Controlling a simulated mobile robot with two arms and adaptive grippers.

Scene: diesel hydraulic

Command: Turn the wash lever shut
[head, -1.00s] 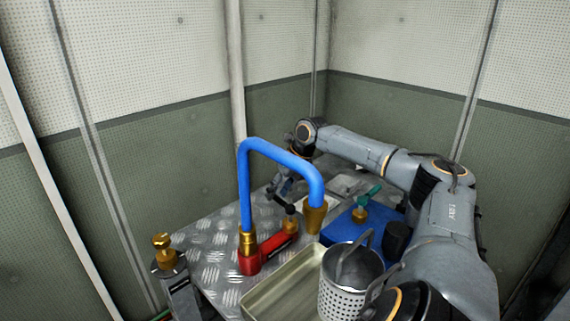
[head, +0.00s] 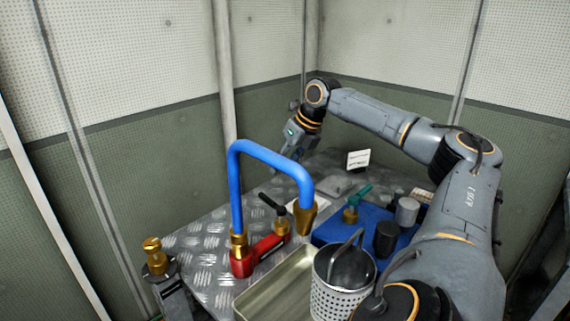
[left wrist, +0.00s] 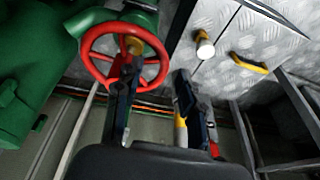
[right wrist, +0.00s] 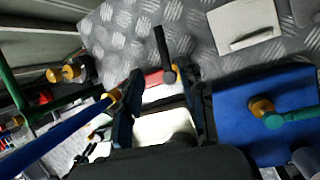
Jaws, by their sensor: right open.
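A black lever (head: 272,203) on a brass valve (head: 279,227) sits on the red block (head: 262,247) at the foot of a blue pipe (head: 234,185). The lever (right wrist: 162,50) also shows in the right wrist view, beyond the fingers. My right gripper (head: 283,160) is above and behind the lever, apart from it. Its fingers (right wrist: 168,98) are open and empty. A second valve with a teal lever (head: 358,196) stands on a blue tray. No label shows which lever is the wash lever. My left gripper (left wrist: 157,85) is open, near a red handwheel (left wrist: 98,62) in its wrist view.
A metal pan (head: 262,297) and a perforated basket (head: 328,299) stand in front. The blue tray (head: 330,230) also carries a black cup (head: 386,240) and a grey cylinder (head: 407,211). The pipe's arch stands between the head camera and my right gripper. Bare tread plate lies left of the red block.

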